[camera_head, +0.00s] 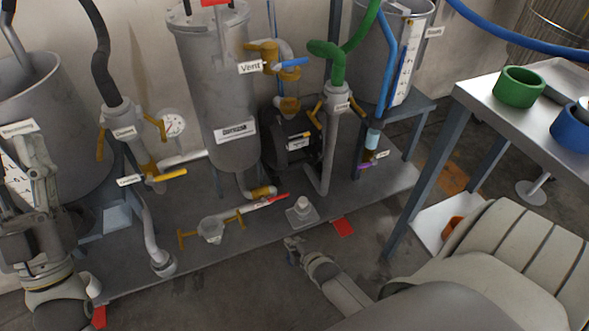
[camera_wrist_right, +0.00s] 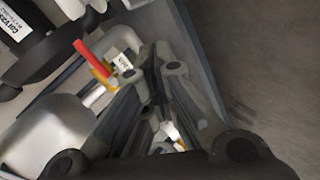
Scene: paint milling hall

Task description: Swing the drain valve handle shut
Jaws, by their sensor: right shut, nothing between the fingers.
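A valve with a red handle (camera_head: 274,199) sits low on the pipe at the front of the skid, below the grey tank. The handle lies roughly in line with the pipe. A small white tag beside it is too small to read. In the right wrist view the red handle (camera_wrist_right: 91,58) shows left of the fingers, on a brass-coloured body. My right gripper (camera_head: 291,243) is shut and empty, in front of the skid edge, below and apart from the handle; its fingers also show in the wrist view (camera_wrist_right: 152,78). My left gripper (camera_head: 28,145) is at the far left; its finger opening is unclear.
Near the red handle are a brass clamp with a glass cup (camera_head: 211,230), a pedestal (camera_head: 302,211) and a pump (camera_head: 292,143). Other valves have yellow (camera_head: 172,174) and blue (camera_head: 294,62) handles. A steel table (camera_head: 483,116) stands right. Floor before the skid is open.

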